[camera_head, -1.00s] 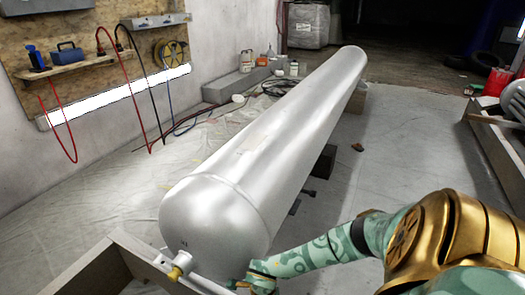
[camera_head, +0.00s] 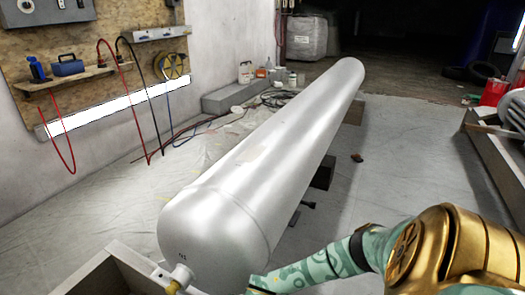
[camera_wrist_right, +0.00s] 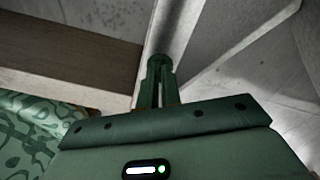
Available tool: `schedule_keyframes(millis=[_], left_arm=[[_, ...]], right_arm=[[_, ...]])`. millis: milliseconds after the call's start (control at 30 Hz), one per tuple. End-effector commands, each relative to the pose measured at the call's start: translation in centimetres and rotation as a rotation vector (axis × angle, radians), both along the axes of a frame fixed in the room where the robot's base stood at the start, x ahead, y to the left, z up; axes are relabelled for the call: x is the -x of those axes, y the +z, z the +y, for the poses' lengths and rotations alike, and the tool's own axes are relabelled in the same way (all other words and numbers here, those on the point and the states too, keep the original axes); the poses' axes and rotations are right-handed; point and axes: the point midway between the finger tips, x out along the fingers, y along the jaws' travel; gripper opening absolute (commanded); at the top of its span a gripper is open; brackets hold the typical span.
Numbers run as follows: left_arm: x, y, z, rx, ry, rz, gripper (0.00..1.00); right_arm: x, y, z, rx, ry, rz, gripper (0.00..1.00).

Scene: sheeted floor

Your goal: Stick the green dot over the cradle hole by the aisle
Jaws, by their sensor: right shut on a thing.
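A long pale grey tank (camera_head: 265,165) lies lengthwise, with a short pipe and brass-coloured fitting (camera_head: 173,284) low on its near end. A grey beam (camera_head: 105,272), perhaps part of the cradle, runs below that end. I make out no green dot and no cradle hole. My right arm reaches low beside the near end; its gripper is out of the head view. In the wrist view my right gripper (camera_wrist_right: 160,72) has its fingers together on something too small or hidden to make out, between a brownish beam (camera_wrist_right: 70,55) and a pale beam (camera_wrist_right: 238,40). My left gripper is not in view.
Jugs and a grey block (camera_head: 232,95) stand along that wall. Dark blocks (camera_head: 324,172) sit under the tank. Open floor (camera_head: 395,165) lies right of the tank, before machinery (camera_head: 510,125).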

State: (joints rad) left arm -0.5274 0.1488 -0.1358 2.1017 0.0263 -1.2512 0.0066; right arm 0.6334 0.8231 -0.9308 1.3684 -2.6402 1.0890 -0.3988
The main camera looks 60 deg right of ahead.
Motion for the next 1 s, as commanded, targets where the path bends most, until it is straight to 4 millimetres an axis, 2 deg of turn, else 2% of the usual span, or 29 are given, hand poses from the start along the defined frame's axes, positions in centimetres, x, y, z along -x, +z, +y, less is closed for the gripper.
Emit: schedule_keyframes(millis=[933,1000], left_arm=[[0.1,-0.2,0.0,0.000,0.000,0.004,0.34],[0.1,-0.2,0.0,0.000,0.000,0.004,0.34]], right_arm=[[0.0,-0.8,0.0,-0.001,0.000,-0.001,0.00],[0.0,-0.8,0.0,-0.001,0.000,-0.001,0.22]])
